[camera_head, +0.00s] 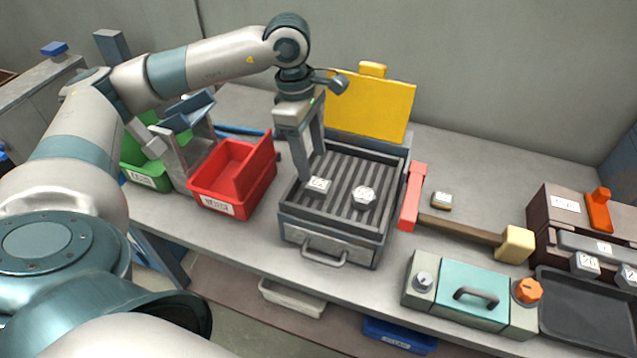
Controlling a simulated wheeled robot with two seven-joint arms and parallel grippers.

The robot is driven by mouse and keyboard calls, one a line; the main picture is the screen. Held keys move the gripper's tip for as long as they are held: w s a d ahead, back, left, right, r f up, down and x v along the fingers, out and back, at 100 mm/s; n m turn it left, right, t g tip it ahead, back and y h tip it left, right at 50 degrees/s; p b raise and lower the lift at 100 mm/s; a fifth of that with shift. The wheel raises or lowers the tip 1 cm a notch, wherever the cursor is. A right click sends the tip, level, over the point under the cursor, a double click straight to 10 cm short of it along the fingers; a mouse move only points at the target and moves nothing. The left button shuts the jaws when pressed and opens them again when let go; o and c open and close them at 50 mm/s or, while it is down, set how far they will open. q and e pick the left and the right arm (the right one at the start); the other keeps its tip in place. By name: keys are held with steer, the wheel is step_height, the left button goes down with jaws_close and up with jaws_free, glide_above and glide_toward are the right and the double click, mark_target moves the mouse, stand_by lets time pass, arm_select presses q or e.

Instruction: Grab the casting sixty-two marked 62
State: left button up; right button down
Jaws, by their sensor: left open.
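My left gripper (312,168) is open and points down over the left back part of the grooved tray (345,160). Nothing is between its fingers. A small pale casting (318,185) lies on the tray just in front of the fingertips; its dark marking may read 62, but it is too small to be sure. A second pale casting (363,195) lies on the tray to its right, its marking unclear. The fingers hide part of the tray's left side. My right gripper is not in view.
A red bin (240,170) stands left of the tray and a raised yellow lid (370,105) behind it. To the right are a red bar (412,195), a small block (441,200), a hammer-like tool (465,230), a teal box (470,292) and a dark tray (590,318).

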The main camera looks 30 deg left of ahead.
mark_target(318, 184)
arm_select(q)
steer(key=shift+d+f, duration=0.1)
steer(key=shift+f, duration=0.65)
steer(key=shift+d+f+p, duration=0.2)
steer(key=shift+f+p, duration=0.4)
steer(key=shift+p, duration=0.2)
steer(key=f, duration=0.1)
steer(key=f+p, duration=0.1)
steer(key=f, duration=0.1)
steer(key=shift+w+d, duration=0.1)
steer(key=shift+d, duration=0.2)
steer(key=shift+f+p, duration=0.3)
steer(key=shift+f, duration=0.15)
steer(key=c, duration=1.2)
